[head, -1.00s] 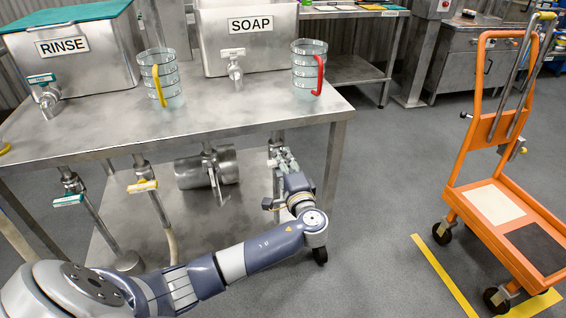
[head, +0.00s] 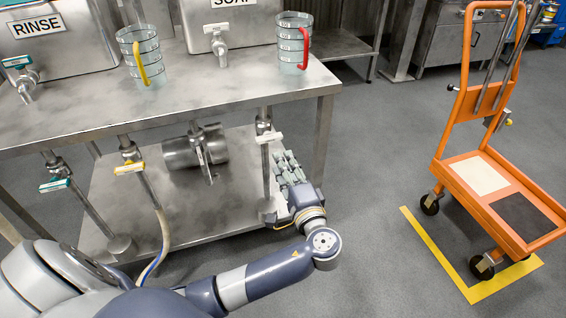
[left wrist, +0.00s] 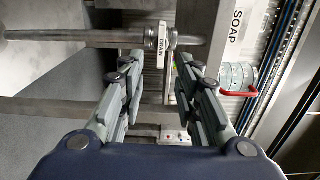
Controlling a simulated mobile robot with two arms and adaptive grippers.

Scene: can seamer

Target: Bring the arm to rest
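My left arm comes in from the lower left in the head view. Its gripper (head: 286,163) is just right of and below the white-tagged drain valve handle (head: 269,137) under the steel table (head: 200,104), with a gap between them. In the left wrist view the two fingers of the left gripper (left wrist: 160,62) stand apart with nothing between them. The white handle marked DRAIN (left wrist: 161,48) lies beyond the fingertips, on a metal pipe (left wrist: 95,37). My right arm and gripper do not show.
On the table stand a jug with a yellow handle (head: 139,57), a jug with a red handle (head: 290,45), and the RINSE tank (head: 75,60). An orange cart (head: 459,150) stands at the right by yellow floor tape (head: 440,262). The floor between table and cart is clear.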

